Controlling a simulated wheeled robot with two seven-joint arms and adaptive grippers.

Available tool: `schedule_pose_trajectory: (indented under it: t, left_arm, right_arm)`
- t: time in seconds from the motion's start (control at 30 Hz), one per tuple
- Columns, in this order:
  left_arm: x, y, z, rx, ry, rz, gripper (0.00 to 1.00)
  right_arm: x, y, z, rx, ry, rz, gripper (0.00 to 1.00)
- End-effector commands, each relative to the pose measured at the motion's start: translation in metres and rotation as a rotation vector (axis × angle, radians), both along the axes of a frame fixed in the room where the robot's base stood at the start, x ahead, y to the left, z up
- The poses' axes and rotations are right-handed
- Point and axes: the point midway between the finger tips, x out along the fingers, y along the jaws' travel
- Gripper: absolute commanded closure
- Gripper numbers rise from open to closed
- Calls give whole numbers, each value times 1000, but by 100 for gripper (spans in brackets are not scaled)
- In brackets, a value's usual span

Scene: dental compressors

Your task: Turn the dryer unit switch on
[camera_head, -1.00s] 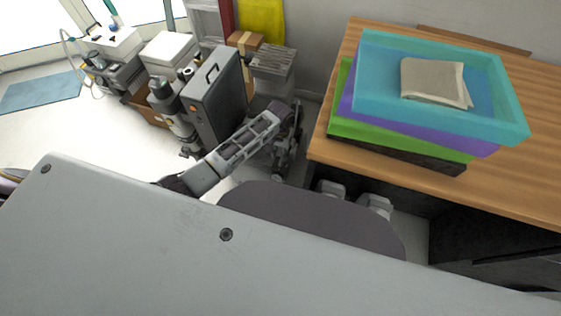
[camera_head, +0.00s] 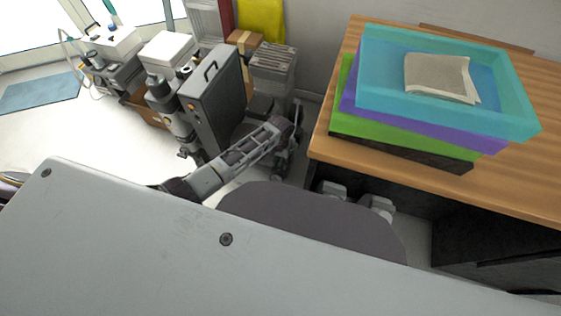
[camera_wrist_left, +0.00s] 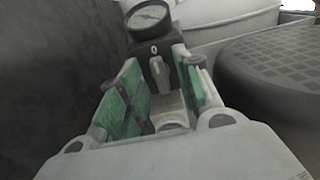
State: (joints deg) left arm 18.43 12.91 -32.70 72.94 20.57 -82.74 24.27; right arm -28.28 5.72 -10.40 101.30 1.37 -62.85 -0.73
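In the left wrist view, a grey lever-like switch (camera_wrist_left: 161,72) marked 0 sits on a dark box below a round pressure gauge (camera_wrist_left: 149,16). My left gripper (camera_wrist_left: 165,78) is open, its green-padded fingers on either side of the switch. I cannot tell whether either finger touches it. In the head view my left arm (camera_head: 245,150) reaches toward the gap between a tall grey case (camera_head: 213,105) and the wooden table; its fingertips and the switch are not clear there. My right gripper is not in view.
A wooden table (camera_head: 530,190) at the right bears stacked turquoise, purple and green trays with a folded cloth. Grey cylinders (camera_head: 172,112) stand left of the case. A dark, grid-topped round part (camera_wrist_left: 275,70) is close to the gripper's right side.

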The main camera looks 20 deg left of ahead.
Motion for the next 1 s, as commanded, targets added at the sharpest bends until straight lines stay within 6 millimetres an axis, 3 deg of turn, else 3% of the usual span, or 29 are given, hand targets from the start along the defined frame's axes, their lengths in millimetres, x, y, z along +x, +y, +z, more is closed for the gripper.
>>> schedule_pose_trajectory:
  t: [0.47, 0.73, 1.0]
  left_arm:
    - [0, 0, -5, 0, 0, 0, 66]
    - [0, 0, -5, 0, 0, 0, 100]
    - [0, 0, -5, 0, 0, 1, 100]
  right_arm:
    - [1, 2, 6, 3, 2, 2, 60]
    - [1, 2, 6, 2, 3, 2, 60]
    - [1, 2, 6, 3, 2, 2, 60]
